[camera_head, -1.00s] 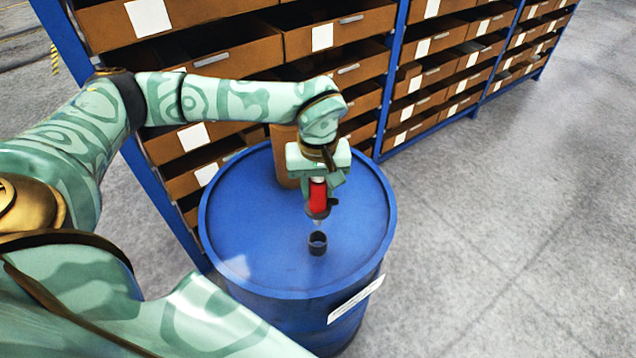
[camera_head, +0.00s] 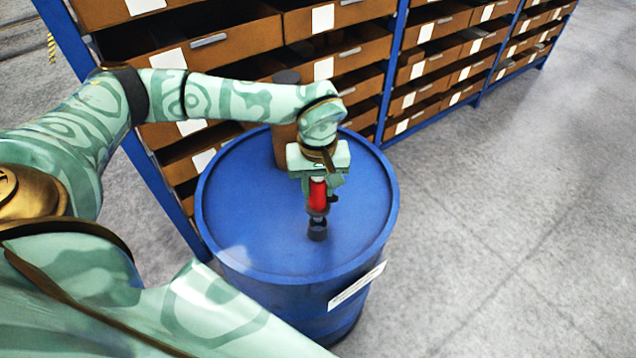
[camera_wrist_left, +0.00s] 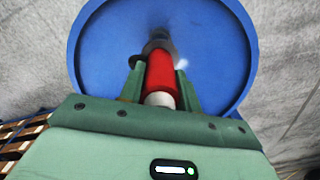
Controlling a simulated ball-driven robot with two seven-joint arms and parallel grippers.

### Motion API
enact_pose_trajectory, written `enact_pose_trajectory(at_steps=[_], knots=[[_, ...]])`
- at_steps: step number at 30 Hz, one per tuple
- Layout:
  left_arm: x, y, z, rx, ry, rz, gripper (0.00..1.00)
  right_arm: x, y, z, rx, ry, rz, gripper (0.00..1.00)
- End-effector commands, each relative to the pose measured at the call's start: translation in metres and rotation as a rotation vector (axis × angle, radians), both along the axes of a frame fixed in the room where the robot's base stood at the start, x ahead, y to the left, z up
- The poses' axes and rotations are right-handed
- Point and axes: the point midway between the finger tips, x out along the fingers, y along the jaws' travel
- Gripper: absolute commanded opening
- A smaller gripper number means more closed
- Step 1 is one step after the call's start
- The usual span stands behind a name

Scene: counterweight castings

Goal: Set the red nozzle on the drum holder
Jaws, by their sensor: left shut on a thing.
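My left gripper (camera_head: 318,190) is shut on the red nozzle (camera_head: 317,196) above the blue drum (camera_head: 250,235). The nozzle is upright, its grey lower end pointing down. The small dark drum holder (camera_head: 317,232) stands on the drum lid. The nozzle's tip is right at the holder's top; I cannot tell whether it is inside or just above. In the left wrist view, the red nozzle (camera_wrist_left: 160,74) lies between the two green fingers and hides most of the holder. My right gripper is not in view.
A brown cylinder (camera_head: 286,148) stands at the back of the drum, behind my left arm. A blue shelf rack with brown bins (camera_head: 345,50) runs behind the drum. The lid's front and left are clear, and grey floor (camera_head: 500,220) lies open to the right.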

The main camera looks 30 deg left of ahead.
Motion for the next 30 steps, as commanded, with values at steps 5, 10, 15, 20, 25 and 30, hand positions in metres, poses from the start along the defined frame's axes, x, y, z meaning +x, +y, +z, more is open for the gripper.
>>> enact_pose_trajectory(at_steps=[5, 10, 15, 20, 25, 30], knots=[[0.0004, -0.0001, 0.0007, 0.0, -0.001, 0.0, 0.14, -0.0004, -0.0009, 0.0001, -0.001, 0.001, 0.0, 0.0], [0.0002, -0.0001, 0.0014, 0.0, -0.001, 0.0, 0.14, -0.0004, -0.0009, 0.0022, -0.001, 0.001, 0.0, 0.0], [-0.0001, -0.0002, 0.0015, 0.0, -0.001, 0.001, 0.14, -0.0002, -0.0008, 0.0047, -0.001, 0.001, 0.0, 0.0], [-0.0001, -0.0002, 0.0008, 0.0, -0.001, 0.001, 0.14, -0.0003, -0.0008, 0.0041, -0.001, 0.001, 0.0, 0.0], [-0.0002, -0.0003, 0.0007, 0.0, -0.001, 0.0, 0.14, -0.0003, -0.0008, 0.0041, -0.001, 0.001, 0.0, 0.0], [-0.0002, -0.0003, 0.0013, 0.0, -0.001, 0.0, 0.14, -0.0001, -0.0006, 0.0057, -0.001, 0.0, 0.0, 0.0]])
